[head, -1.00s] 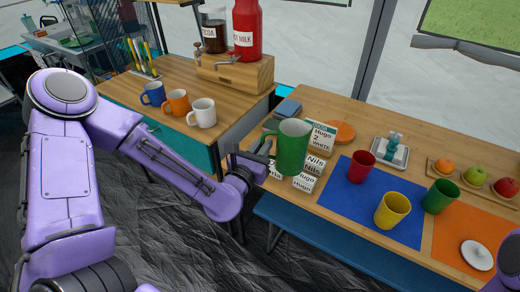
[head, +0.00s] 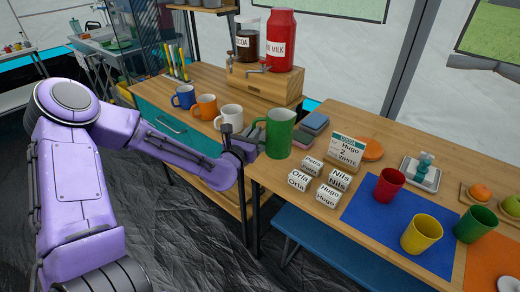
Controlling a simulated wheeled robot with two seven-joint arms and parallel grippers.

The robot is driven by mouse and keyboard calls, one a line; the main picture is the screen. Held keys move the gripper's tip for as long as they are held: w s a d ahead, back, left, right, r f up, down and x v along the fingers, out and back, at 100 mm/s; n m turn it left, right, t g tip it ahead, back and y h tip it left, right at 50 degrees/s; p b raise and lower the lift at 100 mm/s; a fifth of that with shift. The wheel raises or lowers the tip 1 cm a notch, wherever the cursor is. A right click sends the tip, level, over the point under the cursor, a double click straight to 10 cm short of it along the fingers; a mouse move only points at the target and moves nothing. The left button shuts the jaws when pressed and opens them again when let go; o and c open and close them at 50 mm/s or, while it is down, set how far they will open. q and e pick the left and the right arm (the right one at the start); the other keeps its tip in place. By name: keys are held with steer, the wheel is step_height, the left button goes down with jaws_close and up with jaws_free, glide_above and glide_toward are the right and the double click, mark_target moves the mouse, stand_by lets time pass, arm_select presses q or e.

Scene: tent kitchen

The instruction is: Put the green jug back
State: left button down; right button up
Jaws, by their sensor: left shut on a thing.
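The fingertips are partly hidden, and I cannot tell whether the jug's base touches the table top. My right gripper is not in view.
White name blocks (head: 299,181) and a sign card (head: 346,151) stand just right of the jug. Books (head: 312,124) lie behind it. On the left counter, a white mug (head: 231,118) stands near my gripper. Red (head: 389,186) and yellow (head: 421,234) cups stand on a blue mat (head: 375,229).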

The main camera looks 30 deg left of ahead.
arm_select(q)
steer(key=w+f, duration=0.1)
steer(key=f, duration=0.2)
steer(key=w+a+f, duration=0.1)
steer(key=w+f, duration=0.1)
steer(key=f, duration=0.1)
steer(key=w+f+b, duration=0.1)
steer(key=w+f, duration=0.1)
steer(key=f, duration=0.1)
steer(key=shift+a, duration=0.15)
steer(key=shift+s+r, duration=0.1)
steer(key=shift+b, duration=0.3)
steer(key=c, duration=1.1)
jaws_free()
steer(key=shift+f, duration=0.2)
